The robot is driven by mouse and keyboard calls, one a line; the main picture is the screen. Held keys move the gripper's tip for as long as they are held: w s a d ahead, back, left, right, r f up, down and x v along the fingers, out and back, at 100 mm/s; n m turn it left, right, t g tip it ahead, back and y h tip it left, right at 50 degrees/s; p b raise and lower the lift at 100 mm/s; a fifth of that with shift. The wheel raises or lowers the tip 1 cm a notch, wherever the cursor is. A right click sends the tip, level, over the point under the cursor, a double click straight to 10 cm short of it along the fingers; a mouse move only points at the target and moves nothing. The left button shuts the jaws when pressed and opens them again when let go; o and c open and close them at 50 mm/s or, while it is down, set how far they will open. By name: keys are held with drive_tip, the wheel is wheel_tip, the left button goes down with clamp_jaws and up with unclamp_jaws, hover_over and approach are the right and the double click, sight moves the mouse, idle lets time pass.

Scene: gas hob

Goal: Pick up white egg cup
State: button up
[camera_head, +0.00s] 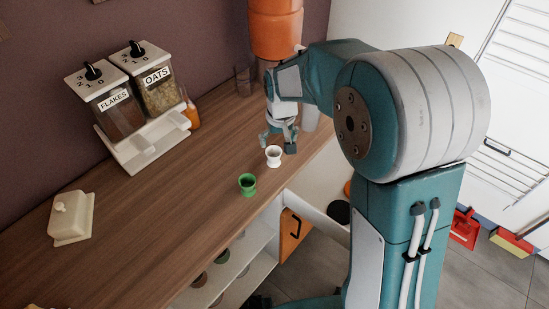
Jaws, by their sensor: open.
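The white egg cup (273,156) stands upright on the wooden counter, close to its front edge. My gripper (278,141) is open and points down just behind the cup, with its fingers near the rim. I cannot tell whether a finger touches the cup. A green egg cup (247,184) stands to the left and nearer, apart from the white one.
A cereal dispenser (138,128) with flakes and oats stands against the wall. A cream butter dish (72,218) is at the left. Open shelves and an orange-fronted door (293,234) lie below the counter (150,230). The counter's middle is clear.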

sight(273, 153)
drive_tip(key=shift+w+a+f, duration=0.1)
drive_tip(key=shift+a+f, duration=0.25)
drive_tip(key=shift+f, duration=0.4)
drive_tip(key=f, duration=0.3)
drive_tip(key=w+f, duration=0.1)
drive_tip(key=shift+a+f, duration=0.25)
drive_tip(key=shift+a, duration=0.1)
drive_tip(key=shift+d+f, duration=0.2)
drive_tip(key=shift+a, duration=0.2)
drive_tip(key=c, duration=1.2)
